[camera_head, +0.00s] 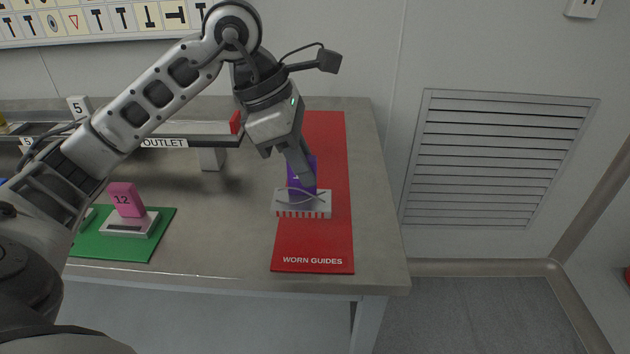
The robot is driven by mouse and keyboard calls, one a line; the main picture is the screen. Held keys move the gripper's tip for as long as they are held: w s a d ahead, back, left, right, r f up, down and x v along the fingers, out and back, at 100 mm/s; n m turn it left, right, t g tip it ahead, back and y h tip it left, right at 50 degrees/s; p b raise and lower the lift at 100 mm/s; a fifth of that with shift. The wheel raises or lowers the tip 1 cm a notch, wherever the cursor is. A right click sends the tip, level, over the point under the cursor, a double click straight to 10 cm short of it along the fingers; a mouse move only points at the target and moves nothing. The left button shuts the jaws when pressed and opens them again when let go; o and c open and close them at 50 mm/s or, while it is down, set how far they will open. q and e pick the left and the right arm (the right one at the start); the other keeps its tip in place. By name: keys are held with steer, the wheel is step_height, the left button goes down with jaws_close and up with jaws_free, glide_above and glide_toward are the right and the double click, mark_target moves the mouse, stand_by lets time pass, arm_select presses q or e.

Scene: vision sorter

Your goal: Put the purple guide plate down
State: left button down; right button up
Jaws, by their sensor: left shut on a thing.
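The purple guide plate (293,183) stands upright on the red mat marked WORN GUIDES, at or in a light grey base (302,204) with a red-striped front edge. I cannot tell whether it touches the base. My left gripper (303,178) reaches down from above and is shut on the purple plate, hiding part of it. The red mat (312,245) lies along the right end of the table. My right gripper is not in view.
An OUTLET rail (205,141) runs behind. The table's (378,225) right edge is close to the red mat. The mat's front is clear.

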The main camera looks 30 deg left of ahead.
mark_target(315, 190)
arm_select(q)
steer(key=shift+w+d+f, duration=0.3)
steer(key=shift+w+f, duration=0.15)
steer(key=shift+f, duration=0.15)
steer(key=shift+a+x, duration=0.2)
steer(key=shift+x, duration=0.75)
steer(key=shift+a+x, duration=0.2)
steer(key=shift+x, duration=0.8)
steer(key=shift+f, duration=0.15)
steer(key=shift+a+f, duration=0.1)
steer(key=c, duration=1.4)
jaws_free()
steer(key=shift+s, duration=0.1)
steer(key=shift+o, duration=0.2)
